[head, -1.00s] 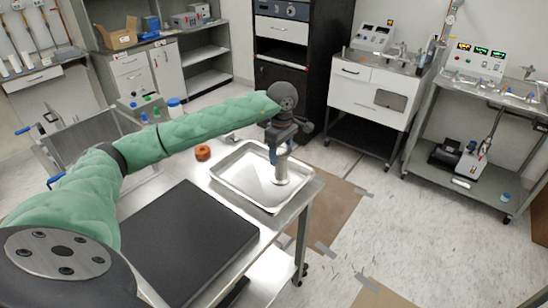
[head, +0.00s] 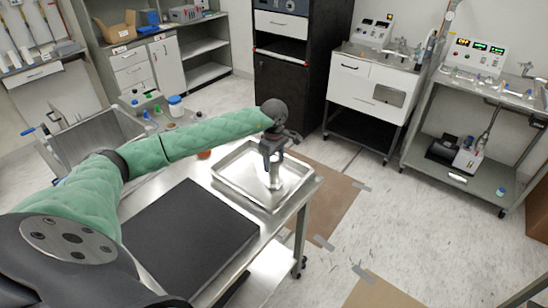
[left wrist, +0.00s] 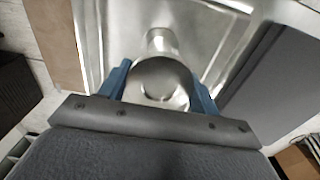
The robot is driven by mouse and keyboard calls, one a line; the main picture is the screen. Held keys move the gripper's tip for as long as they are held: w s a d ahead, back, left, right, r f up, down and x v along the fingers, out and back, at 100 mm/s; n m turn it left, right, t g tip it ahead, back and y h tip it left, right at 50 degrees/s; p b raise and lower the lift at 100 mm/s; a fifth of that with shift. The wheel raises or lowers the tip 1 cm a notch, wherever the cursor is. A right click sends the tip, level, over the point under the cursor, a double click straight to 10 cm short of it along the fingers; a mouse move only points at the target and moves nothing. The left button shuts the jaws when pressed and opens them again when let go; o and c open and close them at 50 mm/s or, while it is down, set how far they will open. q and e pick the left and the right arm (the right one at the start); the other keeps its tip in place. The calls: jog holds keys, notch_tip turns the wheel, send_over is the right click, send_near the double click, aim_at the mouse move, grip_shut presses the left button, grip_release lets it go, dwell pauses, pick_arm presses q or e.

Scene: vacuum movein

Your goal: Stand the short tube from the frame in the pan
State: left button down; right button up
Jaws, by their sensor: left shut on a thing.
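The short tube (head: 274,176) is a shiny metal piece with a round flange, held upright over the pan's right part. My left gripper (head: 272,157) is shut on its upper end. In the left wrist view the tube's round end (left wrist: 160,82) sits between the blue fingers of my left gripper (left wrist: 162,78). The pan (head: 228,183) is a shallow metal tray on the table. It also fills the background of the left wrist view (left wrist: 205,25). I cannot tell whether the tube's lower end touches the pan floor. My right gripper is not in view.
A black mat (head: 190,240) lies on the metal table in front of the pan. An orange-brown round thing (head: 204,154) is partly hidden behind my left arm. A white-drawered cabinet (head: 370,85) and a metal cart (head: 470,150) stand beyond open floor.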

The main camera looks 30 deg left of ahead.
pick_arm(q)
jog(key=shift+f, duration=0.15)
dwell(0.4)
jog(key=shift+c, duration=1.8)
grip_release()
